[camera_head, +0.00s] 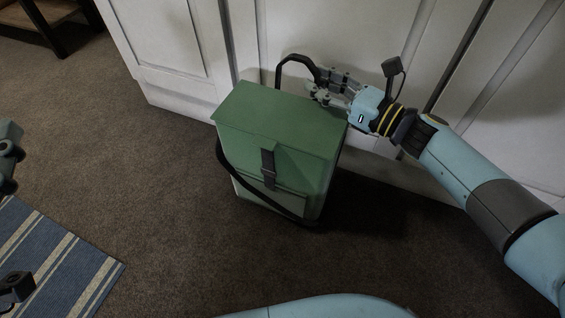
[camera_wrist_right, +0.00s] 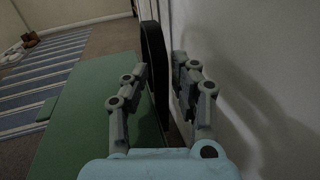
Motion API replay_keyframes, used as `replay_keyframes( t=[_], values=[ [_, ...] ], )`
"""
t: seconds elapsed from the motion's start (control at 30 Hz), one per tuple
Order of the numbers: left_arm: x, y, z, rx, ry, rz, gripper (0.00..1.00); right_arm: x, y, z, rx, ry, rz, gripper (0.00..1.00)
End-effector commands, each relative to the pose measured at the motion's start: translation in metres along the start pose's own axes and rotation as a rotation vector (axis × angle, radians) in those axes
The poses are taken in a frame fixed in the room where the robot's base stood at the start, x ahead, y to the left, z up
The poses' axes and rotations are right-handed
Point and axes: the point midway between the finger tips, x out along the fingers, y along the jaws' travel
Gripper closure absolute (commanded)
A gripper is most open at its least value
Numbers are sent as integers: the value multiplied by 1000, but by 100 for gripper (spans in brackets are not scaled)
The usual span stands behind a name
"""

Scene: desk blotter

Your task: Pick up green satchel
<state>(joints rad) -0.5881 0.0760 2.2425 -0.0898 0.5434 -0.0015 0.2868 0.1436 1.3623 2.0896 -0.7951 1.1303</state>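The green satchel (camera_head: 280,125) stands upright on the brown carpet, close to the white panelled doors. It has a dark strap and buckle on its front, and a black handle (camera_head: 292,58) arches up from the back of its top. My right gripper (camera_head: 325,86) is at the handle, just above the satchel's top. In the right wrist view, the black handle (camera_wrist_right: 154,65) stands between the two open fingers (camera_wrist_right: 160,80), with a small gap visible on the right. The green top (camera_wrist_right: 85,125) lies to the left. Parts of my left arm's end (camera_head: 9,155) show at the left edge; its fingers are not clear.
White panelled doors (camera_head: 170,45) rise right behind the satchel and my right gripper. A blue striped rug (camera_head: 50,262) lies at the lower left. Dark furniture legs (camera_head: 45,25) stand at the top left. The carpet left of the satchel is clear.

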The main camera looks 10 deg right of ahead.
Motion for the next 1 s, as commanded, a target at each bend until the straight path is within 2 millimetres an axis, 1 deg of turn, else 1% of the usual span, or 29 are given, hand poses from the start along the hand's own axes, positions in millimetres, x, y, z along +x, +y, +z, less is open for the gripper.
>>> replay_keyframes(
  t=[0.03, 0.17, 0.57, 0.6, 1.0],
  values=[
    [0, 0, 0, 0, -1, 0, 60, 0, 0, 0, 0, 0, 0, 82],
    [0, 0, 0, 0, -1, 0, 60, 0, 0, 0, 0, 1, 0, 99],
    [0, 0, 1, 0, -2, 0, 60, -1, 0, -1, -1, 1, 0, 100],
    [0, 0, 1, 0, -2, 0, 60, 0, 0, 2, 1, -5, 1, 100],
    [0, 0, 3, -2, -19, -1, 60, 0, 0, 4, -2, -3, 1, 100]
  ],
)
